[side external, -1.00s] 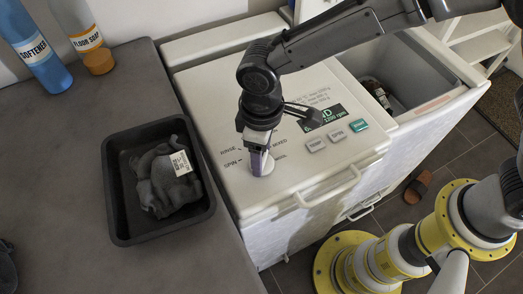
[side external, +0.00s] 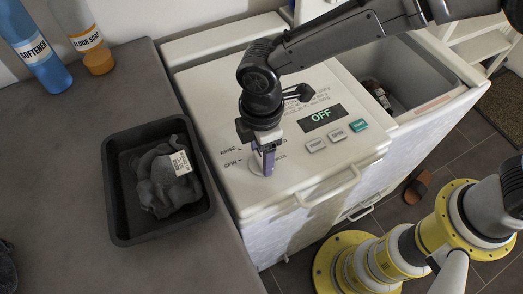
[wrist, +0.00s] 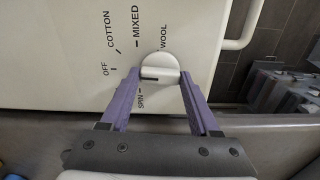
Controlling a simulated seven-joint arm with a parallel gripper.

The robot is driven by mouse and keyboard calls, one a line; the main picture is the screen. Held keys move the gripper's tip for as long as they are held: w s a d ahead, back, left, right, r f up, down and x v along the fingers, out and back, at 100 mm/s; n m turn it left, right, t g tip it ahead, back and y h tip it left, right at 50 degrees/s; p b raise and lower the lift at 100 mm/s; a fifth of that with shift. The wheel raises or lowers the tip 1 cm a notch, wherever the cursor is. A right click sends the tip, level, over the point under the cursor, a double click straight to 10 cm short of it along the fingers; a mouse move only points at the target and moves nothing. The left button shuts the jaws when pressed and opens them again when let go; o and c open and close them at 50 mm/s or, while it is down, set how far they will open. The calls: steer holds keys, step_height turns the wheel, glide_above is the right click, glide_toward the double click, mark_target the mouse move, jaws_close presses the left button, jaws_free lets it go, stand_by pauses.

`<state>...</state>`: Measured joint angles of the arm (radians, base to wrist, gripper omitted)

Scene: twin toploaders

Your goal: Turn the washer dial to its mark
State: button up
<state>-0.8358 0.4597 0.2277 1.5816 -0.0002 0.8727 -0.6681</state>
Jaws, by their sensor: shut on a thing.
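The washer dial (wrist: 159,64) is a round white knob with a raised bar, on the white top panel of the washer (side external: 222,92). In the wrist view, the printed words OFF, COTTON, MIXED, WOOL and SPIN stand around it, with short tick marks. My gripper (wrist: 161,75) has its purple fingers on either side of the bar, shut on the dial. In the side view, my gripper (side external: 268,165) points down onto the dial, covering part of it. The green display (side external: 321,117) reads OFF. I cannot tell which tick the bar points at.
Grey and green buttons (side external: 337,135) sit beside the display. A black tray (side external: 120,222) with a dark cloth (side external: 160,190) lies on the grey counter to the left. An open tub (side external: 410,70) with a bottle inside is at the right. Bottles stand at the back left.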

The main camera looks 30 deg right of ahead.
mark_target(261, 158)
steer(key=shift+n, duration=0.4)
steer(key=o, duration=1.4)
steer(key=shift+c, duration=0.2)
steer(key=shift+r, duration=0.1)
step_height(261, 158, up, 14)
